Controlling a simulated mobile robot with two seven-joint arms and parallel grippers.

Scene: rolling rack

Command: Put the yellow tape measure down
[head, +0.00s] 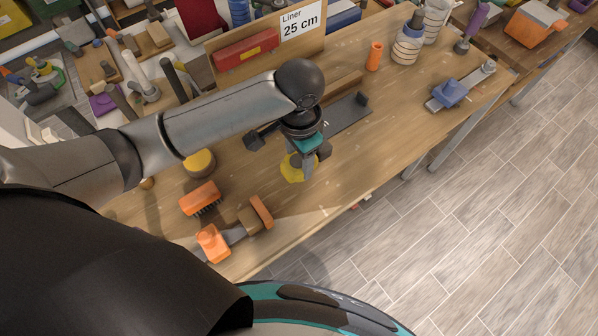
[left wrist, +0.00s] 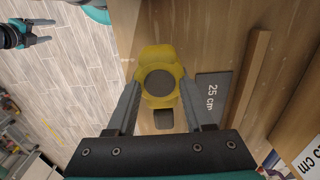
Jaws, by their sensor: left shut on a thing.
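The yellow tape measure (head: 291,170) with a dark round centre is in my left gripper (head: 304,166), over the front part of the wooden workbench (head: 345,165). In the left wrist view the tape measure (left wrist: 160,72) sits between the two grey fingers (left wrist: 157,103), which are shut on its sides. I cannot tell whether it touches the bench top. My right gripper (left wrist: 42,31) shows small at the upper left of the left wrist view, empty, fingers apart.
An orange brush (head: 200,198) and an orange-and-wood clamp (head: 213,243) lie front left. A yellow round thing (head: 199,162) is left of my gripper. A Liner 25 cm sign (head: 300,22) is behind. The bench's right front is clear.

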